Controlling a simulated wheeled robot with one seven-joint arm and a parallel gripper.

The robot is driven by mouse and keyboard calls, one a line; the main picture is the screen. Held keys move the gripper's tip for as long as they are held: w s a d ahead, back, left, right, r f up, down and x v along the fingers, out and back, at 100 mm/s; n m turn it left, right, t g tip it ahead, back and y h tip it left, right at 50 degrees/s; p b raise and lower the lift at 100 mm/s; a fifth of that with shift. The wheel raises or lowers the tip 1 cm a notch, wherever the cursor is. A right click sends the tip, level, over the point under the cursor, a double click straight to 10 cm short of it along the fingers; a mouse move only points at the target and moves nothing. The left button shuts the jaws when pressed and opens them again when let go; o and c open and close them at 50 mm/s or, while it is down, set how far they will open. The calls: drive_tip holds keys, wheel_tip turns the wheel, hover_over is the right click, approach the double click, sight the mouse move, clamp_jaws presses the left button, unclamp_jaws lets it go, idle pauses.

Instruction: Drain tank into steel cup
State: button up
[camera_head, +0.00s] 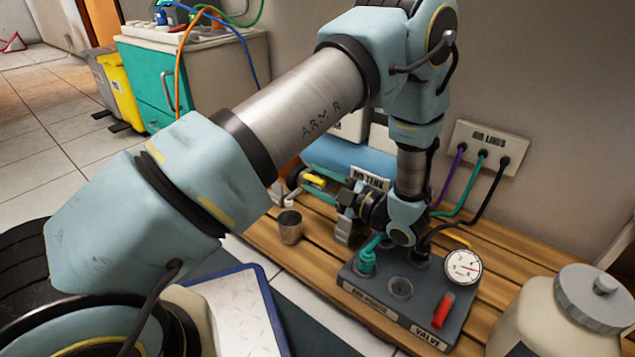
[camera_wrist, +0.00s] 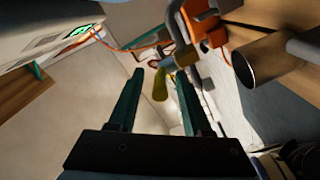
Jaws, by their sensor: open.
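The blue air tank (camera_head: 370,160) lies on the wooden bench against the wall, partly hidden by my arm. A yellow valve handle (camera_head: 314,181) sticks out at its left end. The handle also shows in the wrist view (camera_wrist: 160,85). My gripper (camera_wrist: 160,75) is open and empty; the handle appears between or just beyond its fingertips, and contact cannot be told. In the head view my gripper is beside the tank's left end, its fingers hard to make out. The steel cup (camera_head: 290,226) stands on the bench, left of and below my wrist; it also shows in the wrist view (camera_wrist: 275,60).
A grey valve block (camera_head: 400,290) with a gauge (camera_head: 463,267) and red lever (camera_head: 443,310) is in front of my wrist. A white jar (camera_head: 555,320) stands at right. Hoses run to the air lines plate (camera_head: 487,140). Bench slats near the cup are bare.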

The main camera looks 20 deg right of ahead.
clamp_jaws()
idle(0.4)
